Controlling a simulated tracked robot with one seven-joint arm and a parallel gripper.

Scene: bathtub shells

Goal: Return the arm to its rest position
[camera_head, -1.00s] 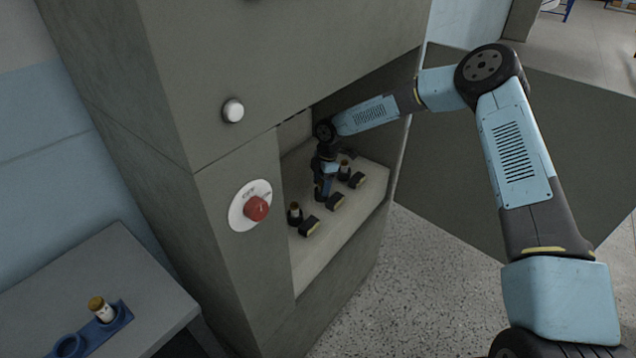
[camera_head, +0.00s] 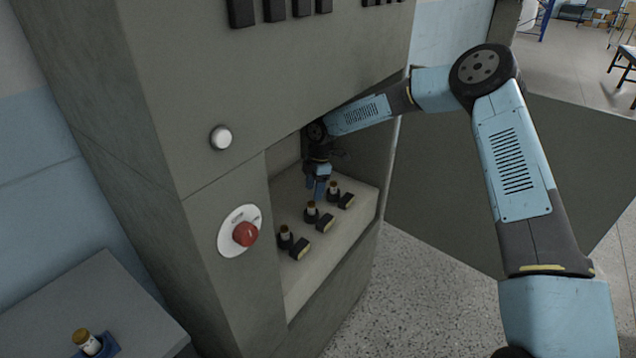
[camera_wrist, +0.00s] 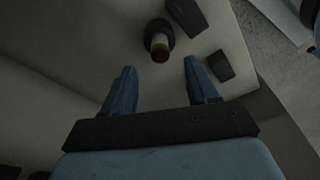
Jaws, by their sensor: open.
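My arm reaches from the right into the recess of a grey cabinet in the head view. My gripper (camera_head: 317,188) is inside the recess, pointing down above the shelf, with its blue fingers apart and nothing between them. In the wrist view the two fingers (camera_wrist: 158,85) are spread wide. A small brown-capped bottle (camera_wrist: 160,45) in a black holder stands beyond the fingertips there, apart from them. In the head view three such bottles stand in a row on the shelf: a near one (camera_head: 285,234), a middle one (camera_head: 311,209) and a far one (camera_head: 333,189).
The cabinet's (camera_head: 165,80) side walls and upper edge closely surround my forearm. A red knob (camera_head: 245,234) and a white button (camera_head: 221,138) are on its front. Black blocks with yellow marks stand beside the bottles. Another bottle (camera_head: 82,338) stands on the left table (camera_head: 120,300).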

